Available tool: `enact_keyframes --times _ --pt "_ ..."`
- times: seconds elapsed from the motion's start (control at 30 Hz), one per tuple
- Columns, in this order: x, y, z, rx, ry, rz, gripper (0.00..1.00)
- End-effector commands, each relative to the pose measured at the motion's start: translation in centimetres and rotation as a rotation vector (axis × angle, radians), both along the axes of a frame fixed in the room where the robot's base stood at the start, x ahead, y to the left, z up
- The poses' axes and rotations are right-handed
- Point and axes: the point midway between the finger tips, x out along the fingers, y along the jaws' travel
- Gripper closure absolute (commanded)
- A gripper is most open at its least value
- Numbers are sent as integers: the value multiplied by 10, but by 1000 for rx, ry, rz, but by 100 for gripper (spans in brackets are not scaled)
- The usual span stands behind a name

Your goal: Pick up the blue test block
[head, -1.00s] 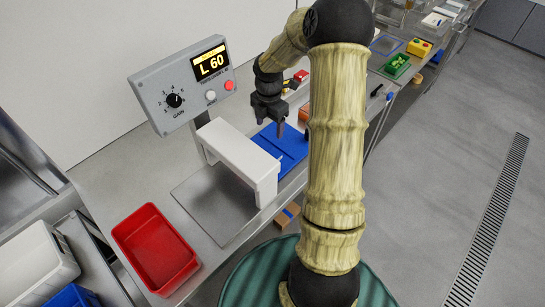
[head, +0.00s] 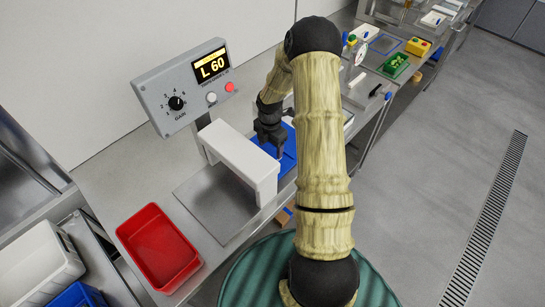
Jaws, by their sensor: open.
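My gripper (head: 279,154) is open, pointing down over a flat blue surface (head: 289,164) on the steel bench, just behind the white arch. Its fingers are small and dark here, and I see nothing between them. I cannot make out a separate blue test block; it may blend with the blue surface or be hidden by the gripper, the white arch or my arm. My arm covers the right part of the blue surface.
The white arch (head: 240,158) stands close to the left of my gripper, over a steel plate. A control box (head: 185,85) reading "L 60" is behind it. A red bin (head: 158,250) is at the front left.

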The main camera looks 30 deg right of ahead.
Motion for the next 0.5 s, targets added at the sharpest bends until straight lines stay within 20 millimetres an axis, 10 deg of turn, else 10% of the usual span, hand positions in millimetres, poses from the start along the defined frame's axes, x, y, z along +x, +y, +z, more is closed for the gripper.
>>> enact_keyframes --times 0.5 --pt "-2 1 -49 0 2 0 33"
